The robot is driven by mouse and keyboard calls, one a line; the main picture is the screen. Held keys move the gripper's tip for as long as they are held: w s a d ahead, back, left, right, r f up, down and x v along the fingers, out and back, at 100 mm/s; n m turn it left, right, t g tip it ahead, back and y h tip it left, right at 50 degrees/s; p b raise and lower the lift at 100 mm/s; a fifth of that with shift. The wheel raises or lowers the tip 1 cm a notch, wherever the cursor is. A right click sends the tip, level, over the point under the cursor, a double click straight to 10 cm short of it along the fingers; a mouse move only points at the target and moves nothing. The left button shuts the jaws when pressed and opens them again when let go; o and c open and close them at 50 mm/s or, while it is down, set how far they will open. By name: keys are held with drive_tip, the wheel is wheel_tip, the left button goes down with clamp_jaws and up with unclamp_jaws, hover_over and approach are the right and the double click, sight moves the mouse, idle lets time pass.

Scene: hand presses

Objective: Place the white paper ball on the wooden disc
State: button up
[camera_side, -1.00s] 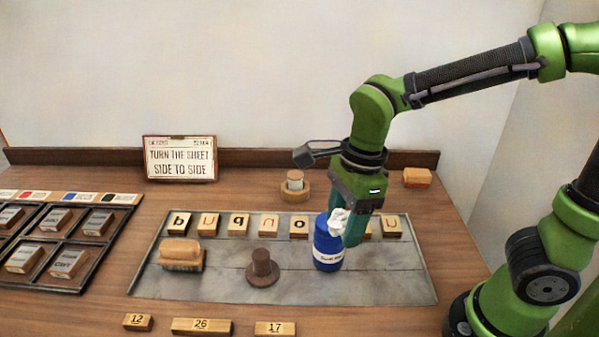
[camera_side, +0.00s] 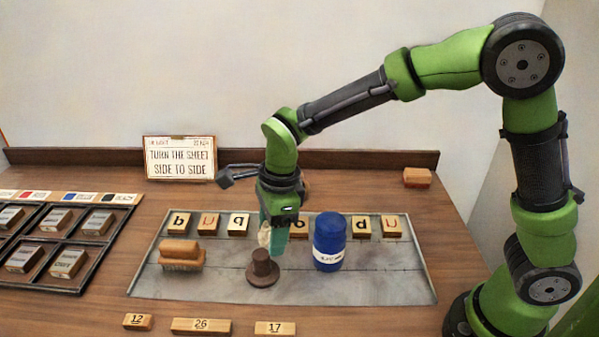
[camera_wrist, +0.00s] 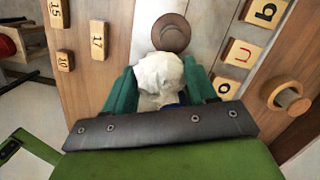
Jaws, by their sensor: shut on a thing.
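My gripper (camera_side: 274,246) is shut on the white paper ball (camera_side: 264,237), just above and behind a dark brown round piece with a raised knob (camera_side: 262,270). In the wrist view the crumpled ball (camera_wrist: 160,74) sits between the teal fingers (camera_wrist: 163,92), with the brown round piece (camera_wrist: 171,32) beyond it. A lighter round wooden piece with a central peg (camera_wrist: 290,97) lies at the right of the wrist view; my gripper mostly hides it in the side view. I cannot tell which round piece is the wooden disc.
A blue jar (camera_side: 329,243) stands right of my gripper on the grey slab (camera_side: 390,275). A brush (camera_side: 181,255) lies left. Letter blocks (camera_side: 208,225) line the slab's back; numbered blocks (camera_side: 201,325) lie in front. A compartment tray (camera_side: 85,278) is at far left.

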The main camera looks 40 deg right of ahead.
sight(258, 255)
drive_tip(key=shift+w+a+f, duration=0.1)
drive_tip(key=shift+w+a, duration=0.2)
drive_tip(key=shift+w, duration=0.3)
drive_tip(key=shift+w+a, duration=0.25)
drive_tip(key=shift+w, duration=0.35)
drive_tip(key=shift+w+a+f, duration=0.1)
drive_tip(key=shift+w+f, duration=0.05)
drive_tip(key=shift+f, duration=1.65)
drive_tip(key=shift+f, duration=0.1)
drive_tip(key=o, duration=1)
